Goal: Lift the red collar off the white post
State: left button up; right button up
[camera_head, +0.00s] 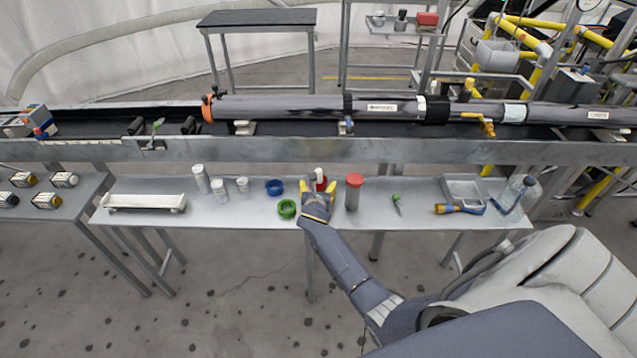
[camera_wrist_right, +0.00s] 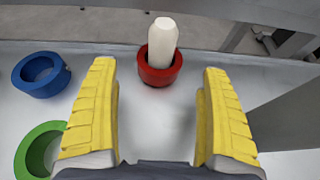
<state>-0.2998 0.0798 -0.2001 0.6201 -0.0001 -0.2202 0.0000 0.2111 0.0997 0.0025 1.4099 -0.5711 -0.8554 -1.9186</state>
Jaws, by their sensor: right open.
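The red collar (camera_wrist_right: 160,69) sits around the base of the white post (camera_wrist_right: 163,38) on the metal table, ahead of my right gripper. The post stands up through the collar and above its rim. In the head view the white post (camera_head: 319,174) and a little of the red collar (camera_head: 321,184) show between the yellow fingers. My right gripper (camera_head: 318,187) is open and empty. In the right wrist view its two yellow fingers (camera_wrist_right: 160,110) are wide apart, with the collar beyond and between them. My left gripper is not in view.
A blue ring (camera_wrist_right: 41,74) and a green ring (camera_wrist_right: 42,150) lie to the left. A grey cylinder with a red top (camera_head: 354,192) stands close to the right. White containers (camera_head: 201,179) and a white tray (camera_head: 144,202) are farther left. A long beamline (camera_head: 300,108) runs behind.

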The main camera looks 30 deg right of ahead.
aim_at(318, 183)
jog(key=shift+x, duration=2.65)
jog(key=shift+c, duration=0.2)
jog(key=c, duration=1.3)
jog(key=o, duration=0.6)
jog(key=c, duration=0.6)
jog(key=shift+o, duration=0.2)
jog(key=shift+r, duration=0.15)
jog(key=shift+r, duration=4.8)
